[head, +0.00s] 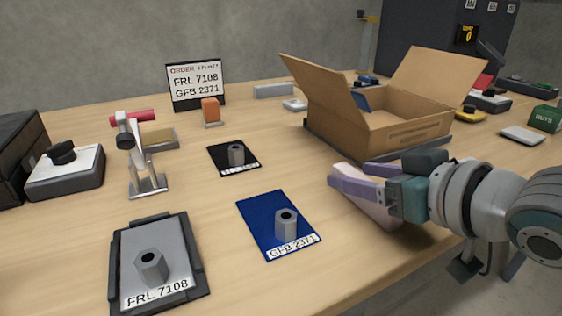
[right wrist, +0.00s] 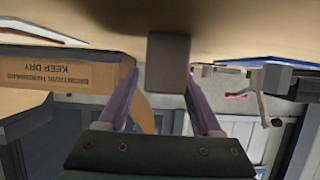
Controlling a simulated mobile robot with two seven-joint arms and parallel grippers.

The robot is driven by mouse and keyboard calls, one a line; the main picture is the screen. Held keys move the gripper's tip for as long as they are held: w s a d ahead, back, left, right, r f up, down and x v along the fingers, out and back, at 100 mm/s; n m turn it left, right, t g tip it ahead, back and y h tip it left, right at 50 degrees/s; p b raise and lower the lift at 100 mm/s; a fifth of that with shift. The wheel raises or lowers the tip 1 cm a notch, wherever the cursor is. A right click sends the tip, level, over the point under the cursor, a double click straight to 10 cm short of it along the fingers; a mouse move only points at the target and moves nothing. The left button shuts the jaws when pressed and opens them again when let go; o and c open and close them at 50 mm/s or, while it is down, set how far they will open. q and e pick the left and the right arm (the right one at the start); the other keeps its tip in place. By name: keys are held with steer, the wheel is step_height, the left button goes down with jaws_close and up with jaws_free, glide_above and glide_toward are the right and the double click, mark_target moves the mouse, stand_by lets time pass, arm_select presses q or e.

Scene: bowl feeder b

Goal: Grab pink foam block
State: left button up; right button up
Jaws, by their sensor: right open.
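The pink foam block (head: 376,213) lies on the table at the right front edge in the head view, partly hidden by my right gripper (head: 345,176). In the right wrist view it shows as a dull brownish block (right wrist: 168,66) between and just beyond the purple fingertips of the right gripper (right wrist: 162,82). The right gripper is open, with one finger on each side of the block. I cannot tell if either finger touches it. My left gripper is not in view.
An open cardboard box (head: 400,135) stands just behind the right gripper. A blue card (head: 262,222) with a grey hex nut (head: 287,224) lies to its left. A black card (head: 222,155), a grey tray (head: 186,262) and a toggle clamp (head: 140,155) stand further left.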

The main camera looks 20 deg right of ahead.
steer(key=shift+c, duration=0.3)
jaws_close()
stand_by(0.3)
